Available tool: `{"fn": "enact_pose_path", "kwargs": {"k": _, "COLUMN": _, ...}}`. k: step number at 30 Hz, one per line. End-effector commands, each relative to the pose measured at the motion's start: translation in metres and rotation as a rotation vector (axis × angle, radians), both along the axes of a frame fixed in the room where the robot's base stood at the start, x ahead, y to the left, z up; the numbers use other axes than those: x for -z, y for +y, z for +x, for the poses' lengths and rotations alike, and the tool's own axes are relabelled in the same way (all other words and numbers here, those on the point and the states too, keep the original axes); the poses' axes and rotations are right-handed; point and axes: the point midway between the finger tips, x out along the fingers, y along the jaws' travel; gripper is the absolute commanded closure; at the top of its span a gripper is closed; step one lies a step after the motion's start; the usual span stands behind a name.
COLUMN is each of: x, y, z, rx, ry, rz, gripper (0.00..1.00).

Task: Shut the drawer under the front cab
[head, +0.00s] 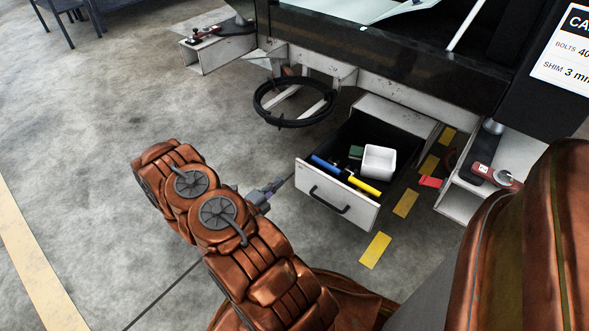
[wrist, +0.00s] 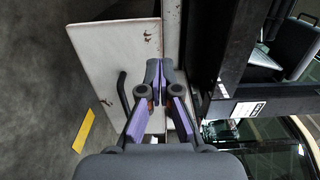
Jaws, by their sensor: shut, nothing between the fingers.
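The drawer (head: 340,200) under the front cab stands open. Its white front panel has a dark bar handle (head: 329,202). Inside lie a blue tool (head: 325,164), a yellow one (head: 364,187), a green item (head: 356,152) and a white bin (head: 379,161). My gripper (head: 284,183) is just left of the front panel in the head view. In the wrist view the panel (wrist: 115,55) and handle (wrist: 123,95) show left of the fingertips (wrist: 160,68). The fingers are shut and empty, close to the panel's edge; I cannot tell whether they touch.
A black ring (head: 295,103) hangs under the cab (head: 400,70), left of the drawer. White brackets with red tools stand at the left (head: 215,50) and right (head: 470,190). Yellow dashes (head: 375,250) mark the floor right of the drawer. Bare floor lies at the left.

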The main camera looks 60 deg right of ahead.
Motion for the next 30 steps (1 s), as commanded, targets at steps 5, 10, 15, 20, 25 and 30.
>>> {"fn": "enact_pose_path", "kwargs": {"k": 5, "x": 0.002, "y": -0.017, "z": -0.005, "rx": 0.002, "ry": 0.001, "rz": 0.001, "gripper": 1.0}}
{"fn": "enact_pose_path", "kwargs": {"k": 10, "x": 0.002, "y": -0.032, "z": -0.008, "rx": 0.003, "ry": 0.001, "rz": 0.0, "gripper": 1.0}}
{"fn": "enact_pose_path", "kwargs": {"k": 15, "x": 0.002, "y": -0.048, "z": -0.01, "rx": 0.001, "ry": -0.001, "rz": 0.001, "gripper": 1.0}}
{"fn": "enact_pose_path", "kwargs": {"k": 20, "x": 0.001, "y": -0.062, "z": -0.013, "rx": 0.001, "ry": -0.001, "rz": -0.001, "gripper": 1.0}}
{"fn": "enact_pose_path", "kwargs": {"k": 25, "x": 0.001, "y": -0.077, "z": -0.017, "rx": 0.001, "ry": -0.001, "rz": -0.002, "gripper": 1.0}}
{"fn": "enact_pose_path", "kwargs": {"k": 30, "x": 0.001, "y": -0.088, "z": -0.019, "rx": 0.001, "ry": 0.0, "rz": -0.002, "gripper": 1.0}}
